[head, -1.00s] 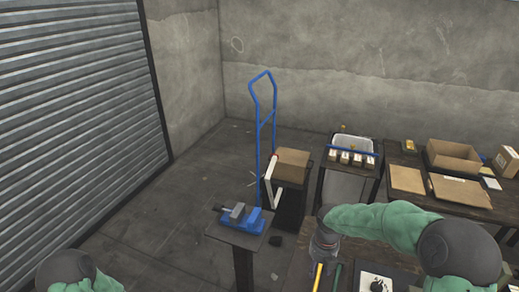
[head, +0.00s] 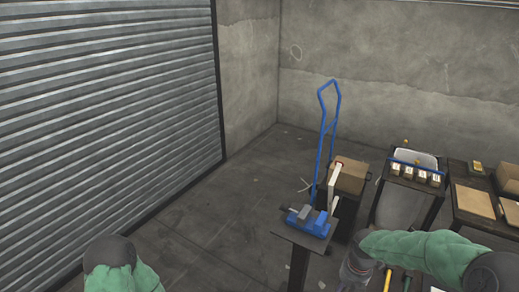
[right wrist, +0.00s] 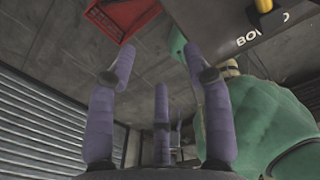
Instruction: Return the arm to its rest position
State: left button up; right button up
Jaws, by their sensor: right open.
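My right arm, in a green sleeve, reaches in from the right edge of the head view, with its grey wrist low at the bottom edge. My right gripper (right wrist: 161,52) shows in the right wrist view, with its purple fingers spread apart and nothing between them. Its fingertips cannot be made out in the head view. Only a green-sleeved part of my left arm shows at the bottom left of the head view. My left gripper is out of view.
A blue vise (head: 309,221) sits on a narrow stand beside a blue hand truck (head: 321,130) carrying a cardboard box (head: 350,177). Side tables with boxes stand at the right. The floor (head: 225,215) before the shutter (head: 100,110) is clear. A red bin (right wrist: 120,18) shows in the wrist view.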

jog(key=s+a+f+m+y, duration=0.1)
jog(key=s+a+f+m, duration=0.7)
jog(key=m, duration=0.7)
jog(key=s+a+f+m+y, duration=0.2)
jog(key=s+a+f+m, duration=0.6)
jog(key=f+m, duration=0.5)
jog(key=shift+s+a+f+m+y, duration=0.3)
jog(key=shift+s+a+m, duration=0.15)
jog(key=shift+m, duration=0.55)
